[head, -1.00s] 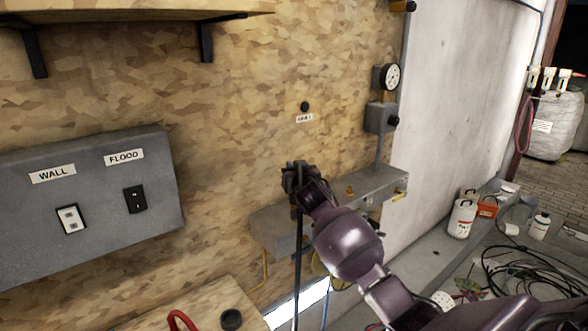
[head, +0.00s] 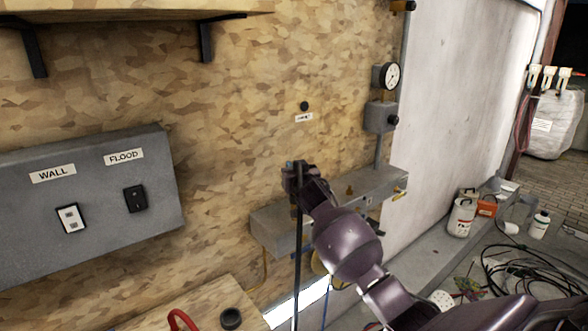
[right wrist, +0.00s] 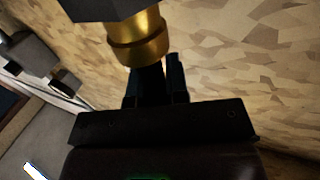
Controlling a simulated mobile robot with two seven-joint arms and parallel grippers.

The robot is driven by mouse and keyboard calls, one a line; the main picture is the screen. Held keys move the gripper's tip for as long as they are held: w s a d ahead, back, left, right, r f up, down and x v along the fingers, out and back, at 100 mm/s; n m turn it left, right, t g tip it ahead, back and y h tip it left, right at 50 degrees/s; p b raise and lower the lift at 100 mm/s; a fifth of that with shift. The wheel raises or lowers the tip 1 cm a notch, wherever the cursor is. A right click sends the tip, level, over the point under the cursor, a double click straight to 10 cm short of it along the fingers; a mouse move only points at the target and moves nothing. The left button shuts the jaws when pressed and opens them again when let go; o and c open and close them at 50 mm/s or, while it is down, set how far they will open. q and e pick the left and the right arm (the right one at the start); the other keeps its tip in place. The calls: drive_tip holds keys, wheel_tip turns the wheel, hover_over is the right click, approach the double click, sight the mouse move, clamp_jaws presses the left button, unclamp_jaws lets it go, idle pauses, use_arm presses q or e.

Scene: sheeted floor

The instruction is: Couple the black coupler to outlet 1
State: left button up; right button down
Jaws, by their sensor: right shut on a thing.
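My right gripper (head: 294,172) is in front of the left part of the grey wall-mounted box (head: 272,226). It is shut on a dark piece that I take for the black coupler, mostly hidden by the fingers. A black hose (head: 297,265) hangs straight down from it. In the right wrist view the fingers (right wrist: 154,88) hold the dark piece, close to a brass fitting (right wrist: 138,40) under a dark block (right wrist: 98,8). I cannot tell whether coupler and fitting touch. A small label (head: 304,118) under a black knob is unreadable. My left gripper is out of view.
A gauge (head: 386,76) and a grey box with a knob (head: 380,117) are on the wall to the right. A switch panel (head: 95,205) is at left. Black cables (head: 530,270) and containers lie at far right. A wooden surface (head: 190,308) is at the bottom.

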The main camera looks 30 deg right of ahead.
drive_tip(key=shift+f+b, duration=0.35)
drive_tip(key=shift+f, duration=0.7)
drive_tip(key=c, duration=1)
unclamp_jaws()
drive_tip(key=shift+c, duration=0.2)
drive_tip(key=shift+s, duration=0.1)
